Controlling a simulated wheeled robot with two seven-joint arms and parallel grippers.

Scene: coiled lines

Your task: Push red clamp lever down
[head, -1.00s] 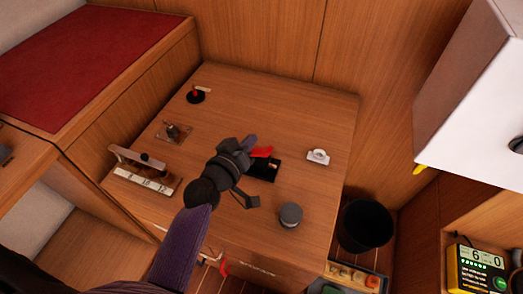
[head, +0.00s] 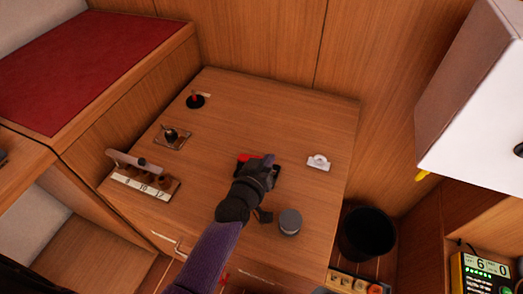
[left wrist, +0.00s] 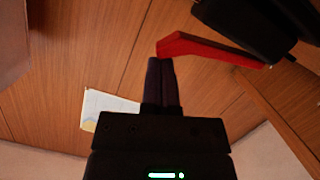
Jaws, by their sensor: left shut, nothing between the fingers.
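The red clamp lever (head: 243,159) shows just left of my left gripper (head: 268,161) in the head view. The gripper and wrist hide part of it and most of its black base (head: 277,171). In the left wrist view the lever (left wrist: 212,47) is a long red bar running right to a dark body (left wrist: 247,25). Its free end is close to the tips of my left gripper (left wrist: 160,62). I cannot tell whether they touch. The left gripper is shut and holds nothing. My right gripper is not in view.
A grey round knob (head: 290,222) stands near the gripper on the table (head: 270,105). A white fitting (head: 318,162) is to the right. A toggle switch plate (head: 172,138), a black-and-red knob (head: 195,100) and a numbered rack (head: 145,180) are left. The table's back is clear.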

